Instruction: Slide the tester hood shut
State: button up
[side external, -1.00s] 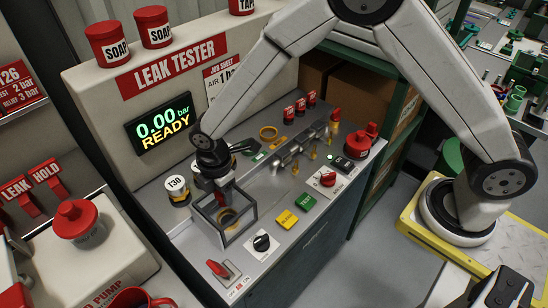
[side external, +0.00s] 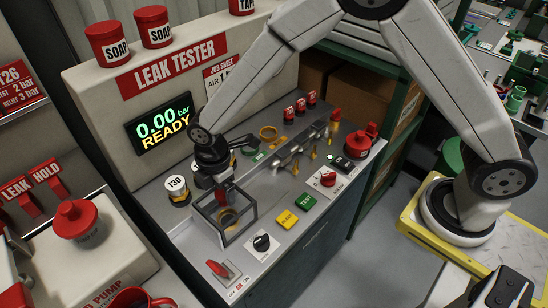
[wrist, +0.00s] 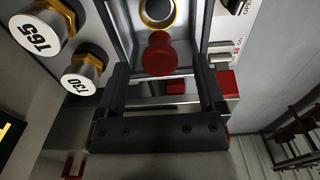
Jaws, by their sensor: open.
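The tester hood (side external: 250,222), a see-through box with a dark frame, stands on the front left of the leak tester's bench. A brass-coloured ring shows inside it. In the wrist view a red knob (wrist: 159,54) stands near the hood, just beyond the fingertips and roughly centred between them. My gripper (wrist: 162,82) is open, its two dark fingers spread apart with nothing held. In the side view my gripper (side external: 222,185) is at the hood's back end, pointing down, and partly hides the knob. Whether the fingers touch the hood is unclear.
A T30 plug (side external: 177,190) stands left of my gripper; it and a second plug (wrist: 42,32) show in the wrist view. Yellow (side external: 286,221) and green (side external: 306,202) buttons, a black knob (side external: 262,242) and a red switch (side external: 219,269) lie around the hood. The display (side external: 163,124) reads 0.00 bar READY.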

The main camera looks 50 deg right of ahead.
jog(key=shift+r, duration=3.1)
jog(key=shift+d+r+m, duration=0.15)
jog(key=shift+d+m, duration=0.15)
jog(key=shift+d, duration=0.25)
jog(key=s+d+r+m+t, duration=0.1)
jog(key=s+d+m, duration=0.5)
jog(key=d+m, duration=0.2)
jog(key=s+d+r+m+t, duration=0.1)
jog(key=s+d+m, duration=0.5)
jog(key=d+m, duration=0.3)
jog(key=d, duration=0.3)
jog(key=shift+s+d+r+t, duration=0.2)
jog(key=shift+s+t, duration=0.1)
jog(key=shift+s, duration=0.05)
